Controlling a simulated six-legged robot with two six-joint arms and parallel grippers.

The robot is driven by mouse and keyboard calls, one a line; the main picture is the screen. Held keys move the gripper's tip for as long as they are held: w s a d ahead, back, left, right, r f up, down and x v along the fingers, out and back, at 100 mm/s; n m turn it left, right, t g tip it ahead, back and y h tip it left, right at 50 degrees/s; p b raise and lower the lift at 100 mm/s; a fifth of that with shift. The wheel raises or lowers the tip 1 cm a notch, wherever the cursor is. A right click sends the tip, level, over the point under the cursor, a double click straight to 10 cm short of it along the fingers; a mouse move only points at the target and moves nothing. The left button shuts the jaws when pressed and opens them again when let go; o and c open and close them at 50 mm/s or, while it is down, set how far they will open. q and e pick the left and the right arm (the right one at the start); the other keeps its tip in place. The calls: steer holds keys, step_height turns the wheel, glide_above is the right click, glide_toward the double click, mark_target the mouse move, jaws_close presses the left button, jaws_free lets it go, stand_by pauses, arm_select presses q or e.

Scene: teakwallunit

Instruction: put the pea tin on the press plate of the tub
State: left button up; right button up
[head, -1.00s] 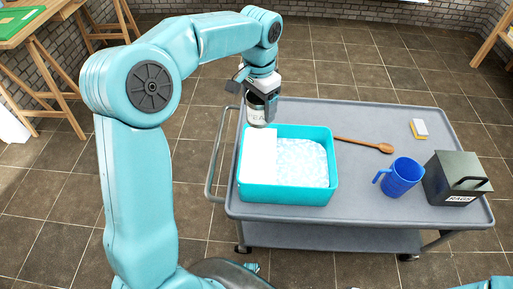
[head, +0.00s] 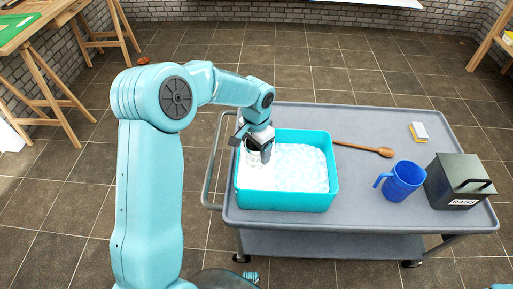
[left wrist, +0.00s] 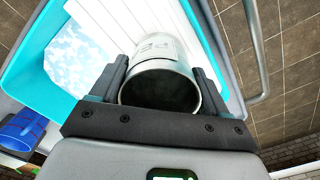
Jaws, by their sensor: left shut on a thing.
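The pea tin (left wrist: 165,55) is a pale cylinder with a dark open-looking end and a printed label in the left wrist view. My left gripper (head: 257,150) is shut on the tin, with one finger on each side of it. In the head view they are over the left part of the teal tub (head: 288,201). The white press plate (head: 252,181) lies in the tub's left part, and it also shows in the left wrist view (left wrist: 100,20). I cannot tell whether the tin touches the plate. My right gripper does not show.
Pale bubbly contents (head: 303,167) fill the tub's right part. The tub stands on a grey trolley (head: 370,215) with a wooden spoon (head: 365,148), a blue jug (head: 402,181), a sponge (head: 418,131) and a dark rags box (head: 460,182). A rail (head: 214,170) runs along the trolley's left end.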

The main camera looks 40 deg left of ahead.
arm_select(q)
steer(key=o, duration=1.1)
steer(key=shift+f, duration=0.15)
steer(key=shift+r, duration=0.3)
step_height(320, 180, up, 12)
steer(key=shift+f+p, duration=0.1)
steer(key=shift+p, duration=0.65)
steer(key=shift+s, duration=0.15)
